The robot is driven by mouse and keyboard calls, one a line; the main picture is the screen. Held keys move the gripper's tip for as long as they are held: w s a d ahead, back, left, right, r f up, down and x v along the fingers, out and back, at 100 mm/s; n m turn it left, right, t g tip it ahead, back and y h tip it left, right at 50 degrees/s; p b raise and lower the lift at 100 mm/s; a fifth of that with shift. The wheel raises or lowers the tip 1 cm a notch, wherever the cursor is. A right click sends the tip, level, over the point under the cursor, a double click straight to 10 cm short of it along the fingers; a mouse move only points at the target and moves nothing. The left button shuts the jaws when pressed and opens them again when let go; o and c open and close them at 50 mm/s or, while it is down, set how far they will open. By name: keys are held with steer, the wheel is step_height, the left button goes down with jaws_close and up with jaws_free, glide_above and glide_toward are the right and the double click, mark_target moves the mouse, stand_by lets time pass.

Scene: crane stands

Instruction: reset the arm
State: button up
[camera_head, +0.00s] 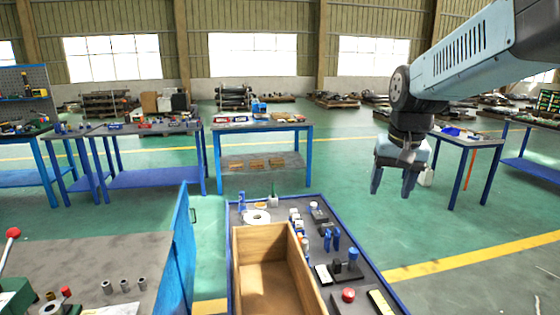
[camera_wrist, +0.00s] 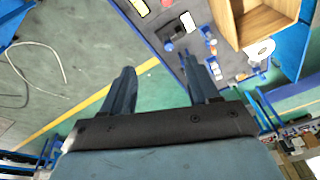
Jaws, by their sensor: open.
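My gripper (camera_head: 394,183) hangs at the right of the head view, at the end of my raised arm, with its fingers pointing down. It is in the air over the green floor, to the right of the blue-edged workbench. In the wrist view, the two fingers of my gripper (camera_wrist: 160,82) stand apart with nothing between them. The gripper is open and empty.
Below it, the blue-edged workbench (camera_head: 235,262) holds an open wooden box (camera_head: 262,248) and several small tools and parts. More blue-legged tables stand behind, one table (camera_head: 482,143) just right of my gripper. Green floor (camera_head: 440,230) lies clear between.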

steer(key=s+n+t, duration=0.2)
steer(key=s+t, duration=0.1)
steer(key=s, duration=0.9)
steer(key=shift+s, duration=0.25)
stand_by(1.5)
